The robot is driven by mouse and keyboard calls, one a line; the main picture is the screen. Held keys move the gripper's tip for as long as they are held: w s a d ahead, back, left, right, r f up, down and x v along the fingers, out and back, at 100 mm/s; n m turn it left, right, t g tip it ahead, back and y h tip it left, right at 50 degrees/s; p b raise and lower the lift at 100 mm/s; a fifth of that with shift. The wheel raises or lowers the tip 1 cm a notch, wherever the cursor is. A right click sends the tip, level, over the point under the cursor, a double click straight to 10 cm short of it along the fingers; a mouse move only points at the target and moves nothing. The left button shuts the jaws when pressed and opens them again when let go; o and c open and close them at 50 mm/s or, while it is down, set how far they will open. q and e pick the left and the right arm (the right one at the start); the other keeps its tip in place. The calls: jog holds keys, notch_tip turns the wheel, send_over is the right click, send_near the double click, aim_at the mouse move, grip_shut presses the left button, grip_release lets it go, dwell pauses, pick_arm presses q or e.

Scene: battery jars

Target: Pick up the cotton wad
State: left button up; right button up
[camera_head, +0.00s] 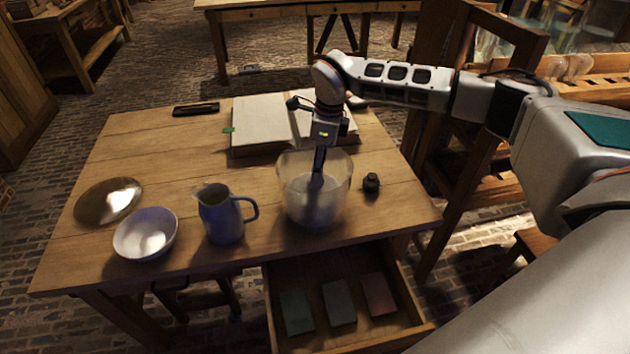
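A translucent glass jar (334,197) stands upright near the front of the wooden table, right of the middle. My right gripper (317,172) points down into its mouth, with dark fingers seen edge-on through the glass. I cannot tell whether the fingers are open or shut. I cannot make out the cotton wad clearly; the blurred glass and the gripper hide much of the jar's inside. My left gripper is not in view.
A blue-grey jug (221,217), a white bowl (146,234) and a round shiny disc (107,202) stand left of the jar. A small dark bottle (371,183) is to its right. An open book (262,122) lies behind. An open drawer (405,334) juts out below.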

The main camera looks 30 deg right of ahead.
jog(key=f, duration=0.4)
jog(key=shift+w+a+f, duration=0.1)
jog(key=shift+w+a, duration=0.15)
jog(key=shift+w, duration=0.05)
jog(key=shift+c, duration=0.3)
jog(key=c, duration=0.8)
jog(key=shift+c, duration=0.3)
notch_tip(320, 180, up, 20)
jog(key=shift+p, duration=0.3)
jog(key=shift+c, duration=1)
